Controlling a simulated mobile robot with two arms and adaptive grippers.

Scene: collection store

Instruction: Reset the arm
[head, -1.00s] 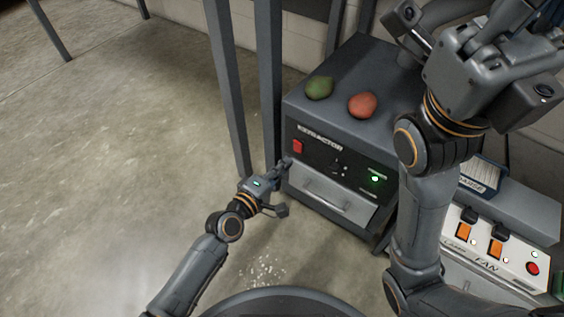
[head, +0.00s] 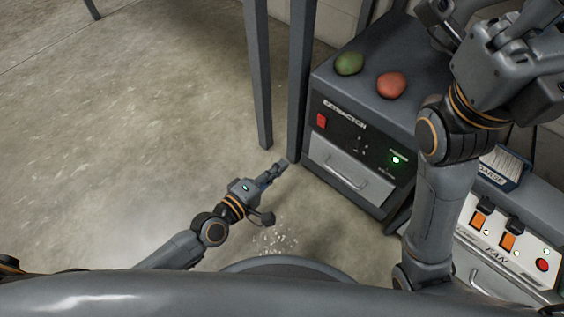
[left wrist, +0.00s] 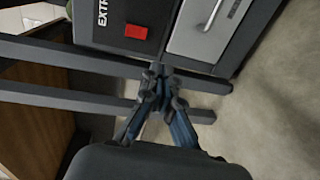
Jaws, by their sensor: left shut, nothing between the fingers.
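My left gripper (head: 279,167) is shut and empty. In the head view it hangs over the bare floor, left of the extractor's drawer and near the foot of a grey post. It also shows in the left wrist view (left wrist: 158,78), with its fingers together, pointing toward the extractor. My right arm (head: 440,190) stands upright at the right of the head view. Its hand (head: 505,75) is raised at the upper right edge, and its fingertips cannot be made out.
The extractor (head: 335,120) has a red switch (head: 321,120), a green light and a closed drawer (head: 340,172). A green lump (head: 349,64) and a reddish lump (head: 391,85) lie on top. A fan unit (head: 500,240) stands at right. Pale crumbs (head: 275,240) lie on the floor.

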